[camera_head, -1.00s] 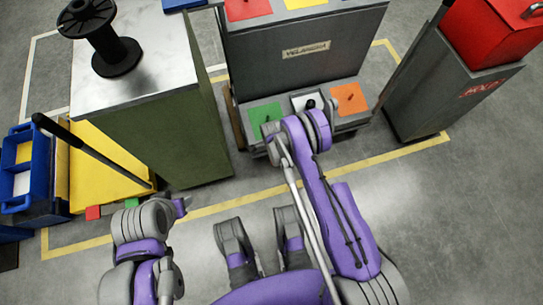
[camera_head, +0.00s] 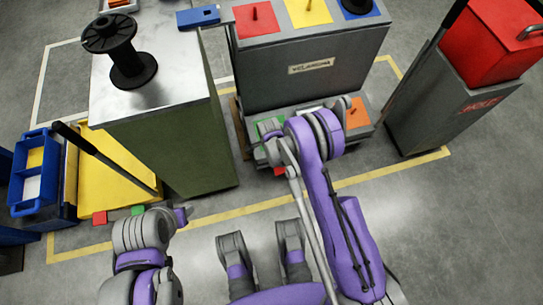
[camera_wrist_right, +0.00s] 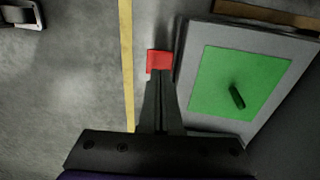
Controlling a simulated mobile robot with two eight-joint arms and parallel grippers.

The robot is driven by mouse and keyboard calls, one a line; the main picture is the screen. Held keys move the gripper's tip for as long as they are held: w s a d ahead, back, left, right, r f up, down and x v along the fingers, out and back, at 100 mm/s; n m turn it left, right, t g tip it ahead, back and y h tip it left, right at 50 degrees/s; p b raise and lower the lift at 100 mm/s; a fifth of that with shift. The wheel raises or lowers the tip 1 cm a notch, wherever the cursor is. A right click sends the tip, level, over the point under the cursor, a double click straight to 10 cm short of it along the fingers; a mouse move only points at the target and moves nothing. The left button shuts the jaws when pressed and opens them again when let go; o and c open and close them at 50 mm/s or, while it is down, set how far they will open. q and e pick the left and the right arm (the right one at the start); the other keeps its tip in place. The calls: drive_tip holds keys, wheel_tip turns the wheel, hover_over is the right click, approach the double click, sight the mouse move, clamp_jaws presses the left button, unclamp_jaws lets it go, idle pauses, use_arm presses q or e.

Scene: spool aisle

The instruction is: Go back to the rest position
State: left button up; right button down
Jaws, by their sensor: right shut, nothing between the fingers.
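My right arm reaches forward to the low step of the grey stand (camera_head: 305,85) in the head view and hides its own fingertips there. In the right wrist view my right gripper (camera_wrist_right: 161,105) is shut and empty. Its tips point at a small red block (camera_wrist_right: 160,61) just beyond them, beside the step; I cannot tell whether they touch. A green square (camera_wrist_right: 240,82) with a dark peg lies right of the fingers. My left gripper (camera_head: 181,216) is low on the left in the head view, apart from any object; its fingers are unclear.
A black spool (camera_head: 122,52) stands on the metal-topped green cabinet (camera_head: 165,80). A blue object (camera_head: 198,16) lies at that top's back edge. A red box (camera_head: 490,40) sits on a grey pedestal at right. Blue bins (camera_head: 38,195) stand at left. Floor at front right is clear.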

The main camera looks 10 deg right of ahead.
idle(0.3)
drive_tip(key=s+d+r+n+t, duration=0.1)
drive_tip(key=s+r+n, duration=0.15)
drive_tip(key=r, duration=0.55)
drive_tip(key=s+d+r+n, duration=0.1)
drive_tip(key=r+n, duration=0.2)
drive_tip(key=r, duration=0.5)
drive_tip(key=s+d+r+n+t, duration=0.1)
drive_tip(key=d+r+n, duration=0.1)
drive_tip(key=r, duration=0.6)
drive_tip(key=s+d+r+n+t, duration=0.1)
drive_tip(key=s+r+n, duration=0.4)
drive_tip(key=s, duration=0.5)
drive_tip(key=s+d+r+n+t, duration=0.1)
drive_tip(key=s+d+r+n, duration=0.1)
drive_tip(key=s+r+n, duration=0.5)
use_arm(q)
wheel_tip(320, 180, up, 25)
drive_tip(key=w+t+p, duration=0.1)
drive_tip(key=p, duration=2.1)
drive_tip(key=shift+w+r, duration=0.15)
drive_tip(key=shift+r, duration=0.05)
use_arm(e)
wheel_tip(320, 180, up, 24)
drive_tip(key=s+m+t, duration=0.1)
drive_tip(key=m, duration=0.1)
drive_tip(key=shift+s+a+f, duration=0.2)
drive_tip(key=shift+s+a, duration=0.05)
